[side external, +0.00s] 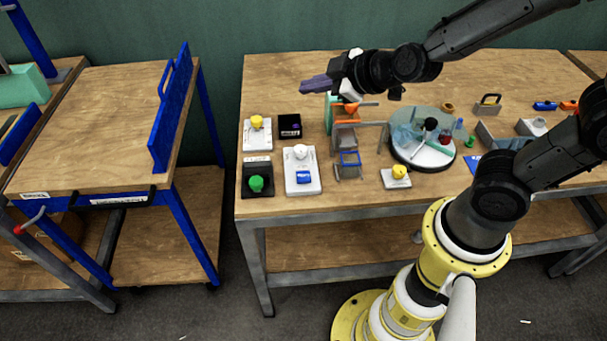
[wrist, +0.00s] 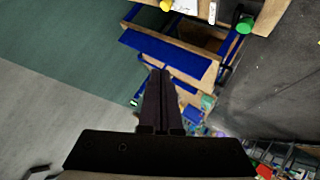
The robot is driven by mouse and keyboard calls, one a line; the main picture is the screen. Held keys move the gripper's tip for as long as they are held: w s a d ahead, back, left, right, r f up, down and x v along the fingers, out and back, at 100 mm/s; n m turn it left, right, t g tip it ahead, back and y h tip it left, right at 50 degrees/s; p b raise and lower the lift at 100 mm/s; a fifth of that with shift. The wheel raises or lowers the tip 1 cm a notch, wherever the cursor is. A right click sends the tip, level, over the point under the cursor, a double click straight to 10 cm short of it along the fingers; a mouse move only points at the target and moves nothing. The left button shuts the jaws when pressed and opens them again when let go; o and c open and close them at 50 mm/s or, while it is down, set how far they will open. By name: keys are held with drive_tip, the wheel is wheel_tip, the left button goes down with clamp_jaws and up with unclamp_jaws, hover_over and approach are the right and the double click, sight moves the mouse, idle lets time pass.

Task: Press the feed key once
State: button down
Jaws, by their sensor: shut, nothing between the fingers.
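Several press-type devices stand at the left of the workbench. They are a yellow knob on a white base (side external: 256,123), a black box (side external: 289,126), a green knob on a black base (side external: 256,184), and a white plate with a white knob and a blue block (side external: 303,179). A yellow knob on a small white base (side external: 396,173) stands nearer the middle. No readable label shows which is the feed key. My gripper (side external: 303,87) is above the bench's back left, shut and empty, touching nothing. Its closed fingers (wrist: 160,75) also show in the wrist view, with the green knob (wrist: 245,24) at top right.
An orange-topped stand (side external: 345,124) and a blue-framed grey holder (side external: 348,165) stand right of the devices. A round glass-covered tray (side external: 408,153) is further right. A wooden cart with a blue panel (side external: 171,110) is left, across a floor gap. The bench's back left is clear.

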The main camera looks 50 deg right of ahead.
drive_tip(key=n+g, duration=0.1)
drive_tip(key=g, duration=0.1)
hover_over(308, 178)
wheel_tip(308, 178, down, 11)
drive_tip(key=shift+f, duration=4.45)
drive_tip(key=shift+f, duration=0.15)
drive_tip(key=shift+f, duration=0.25)
